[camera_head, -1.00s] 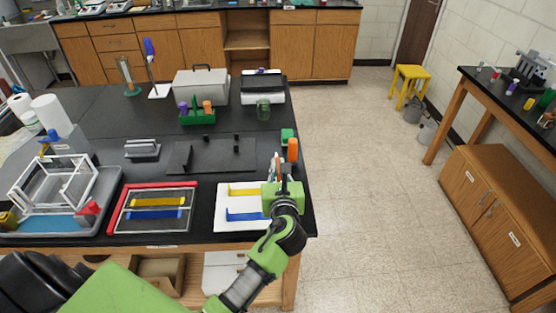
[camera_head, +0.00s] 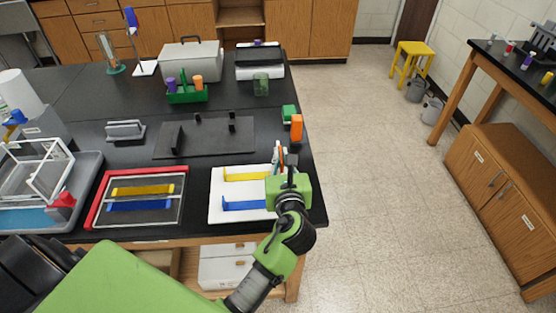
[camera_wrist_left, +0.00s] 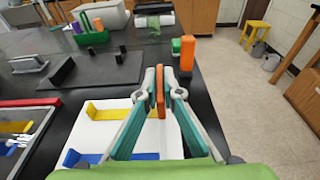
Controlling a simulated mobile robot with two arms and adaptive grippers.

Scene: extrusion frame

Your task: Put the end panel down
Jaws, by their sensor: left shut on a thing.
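My left gripper (camera_head: 279,160) is over the right edge of the white board (camera_head: 217,210). In the left wrist view the left gripper (camera_wrist_left: 160,84) is shut on a thin upright orange piece (camera_wrist_left: 160,98), seen edge-on, which I take to be the end panel. Its lower end is near the board; I cannot tell whether it touches. A yellow bracket (camera_head: 245,175) and a blue bracket (camera_head: 243,205) lie on the board, left of the gripper. My right gripper is not in view.
An orange block (camera_head: 296,128) and a green block (camera_head: 288,113) stand behind the gripper near the table's right edge. A red-edged tray (camera_head: 96,204) lies left of the board. A dark plate (camera_head: 205,140) with black uprights lies behind it.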

